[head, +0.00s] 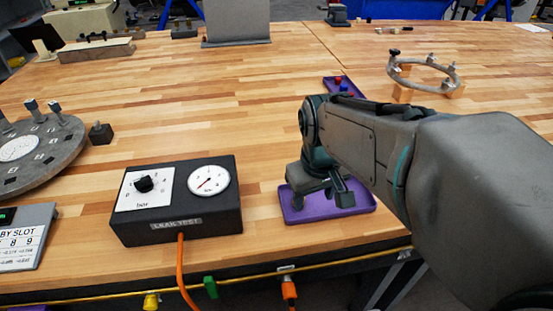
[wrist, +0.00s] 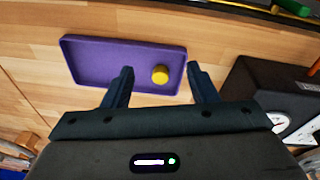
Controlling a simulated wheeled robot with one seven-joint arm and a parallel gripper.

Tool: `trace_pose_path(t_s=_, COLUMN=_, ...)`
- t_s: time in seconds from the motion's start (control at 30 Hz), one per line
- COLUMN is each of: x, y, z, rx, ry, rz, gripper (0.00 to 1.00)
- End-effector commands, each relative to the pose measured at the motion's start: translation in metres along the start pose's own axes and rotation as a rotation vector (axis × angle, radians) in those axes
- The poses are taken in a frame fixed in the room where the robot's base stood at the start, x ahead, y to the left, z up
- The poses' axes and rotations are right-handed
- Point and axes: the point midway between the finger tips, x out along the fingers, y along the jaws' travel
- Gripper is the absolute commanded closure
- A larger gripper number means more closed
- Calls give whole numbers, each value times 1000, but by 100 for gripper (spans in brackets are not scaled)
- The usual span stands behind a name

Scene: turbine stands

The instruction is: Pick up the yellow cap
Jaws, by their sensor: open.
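The yellow cap (wrist: 160,74) is a small round piece lying in the purple tray (wrist: 92,62), toward its right end in the wrist view. My gripper (wrist: 160,80) is open above the tray, with one finger to each side of the cap in the picture. The fingers do not appear to touch it. In the head view my gripper (head: 322,200) hangs over the purple tray (head: 360,207) near the table's front edge. The cap is hidden there behind the gripper and arm.
A black leak test box (head: 180,215) with a dial and gauge stands left of the tray. Another purple tray (head: 352,90) with red and blue pieces lies farther back. A ring on wooden blocks (head: 425,75) is at the right. The middle of the wooden table is clear.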

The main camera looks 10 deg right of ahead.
Motion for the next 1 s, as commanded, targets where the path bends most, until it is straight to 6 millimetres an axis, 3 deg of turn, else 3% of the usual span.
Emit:
trace_pose_path(t_s=0.03, x=-7, y=4, z=-17, rx=-64, ry=-29, rz=-5, gripper=47)
trace_pose_path(t_s=0.2, x=-14, y=10, z=-60, rx=-290, ry=-96, rz=-46, gripper=47)
trace_pose_path(t_s=0.4, x=-15, y=16, z=-88, rx=-446, ry=-128, rz=-97, gripper=47)
trace_pose_path(t_s=0.57, x=-3, y=17, z=-91, rx=-478, ry=-135, rz=-111, gripper=47)
trace_pose_path(t_s=0.8, x=44, y=15, z=-83, rx=-474, ry=-136, rz=-111, gripper=47)
trace_pose_path(t_s=1.0, x=68, y=13, z=-80, rx=-473, ry=-134, rz=-109, gripper=47)
